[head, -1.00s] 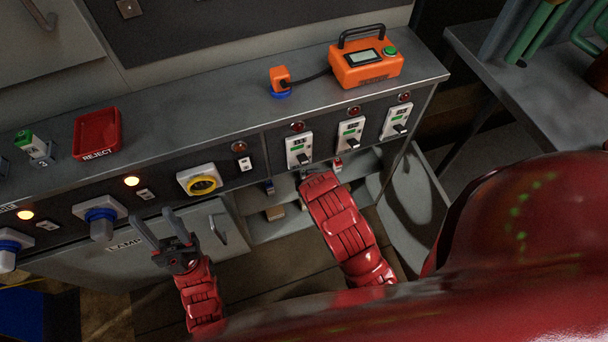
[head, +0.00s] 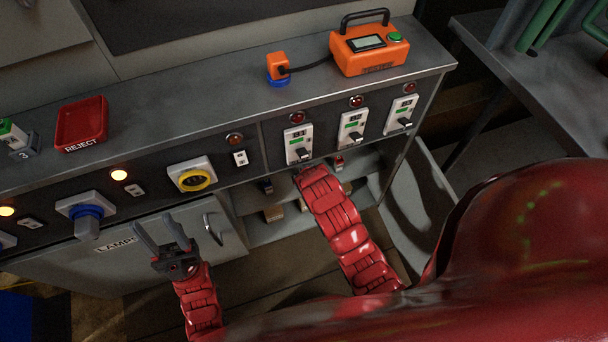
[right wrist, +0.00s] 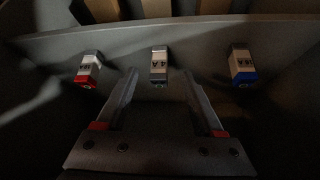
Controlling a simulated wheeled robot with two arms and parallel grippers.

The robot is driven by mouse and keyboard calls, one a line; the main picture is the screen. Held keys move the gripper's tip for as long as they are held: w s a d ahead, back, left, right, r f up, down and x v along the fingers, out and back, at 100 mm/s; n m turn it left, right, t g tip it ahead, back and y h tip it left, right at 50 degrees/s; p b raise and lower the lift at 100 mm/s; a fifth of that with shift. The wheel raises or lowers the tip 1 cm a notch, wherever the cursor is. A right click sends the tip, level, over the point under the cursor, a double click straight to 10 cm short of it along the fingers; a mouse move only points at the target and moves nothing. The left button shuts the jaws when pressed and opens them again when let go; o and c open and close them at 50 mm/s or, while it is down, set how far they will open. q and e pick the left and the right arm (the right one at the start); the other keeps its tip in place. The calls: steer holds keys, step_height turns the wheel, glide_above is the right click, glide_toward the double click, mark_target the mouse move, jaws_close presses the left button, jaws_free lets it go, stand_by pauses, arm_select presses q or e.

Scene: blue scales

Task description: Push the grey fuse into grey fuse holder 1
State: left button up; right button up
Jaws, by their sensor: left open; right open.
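In the right wrist view, a grey-ended fuse (right wrist: 159,64) with a white label sits in the middle of a row on a dark wall. My right gripper (right wrist: 160,82) is open, its fingers pointing at this fuse, one to each side. I cannot tell whether the fingers reach past it; nothing is gripped. In the head view, my right arm reaches into the open compartment under the B1 switch (head: 297,145), and its gripper is hidden there. My left gripper (head: 154,222) is open and empty in front of the lamp door. I cannot make out which holder is number 1.
A red-ended fuse (right wrist: 88,70) and a blue-ended fuse (right wrist: 242,66) flank the grey one. An open door (head: 415,190) hangs at the compartment's right. On the bench top stand an orange tester (head: 368,52) and a red reject tray (head: 80,122).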

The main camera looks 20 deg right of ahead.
steer(key=shift+b+x, duration=0.6)
steer(key=shift+x, duration=2)
steer(key=shift+c, duration=0.2)
jaws_close()
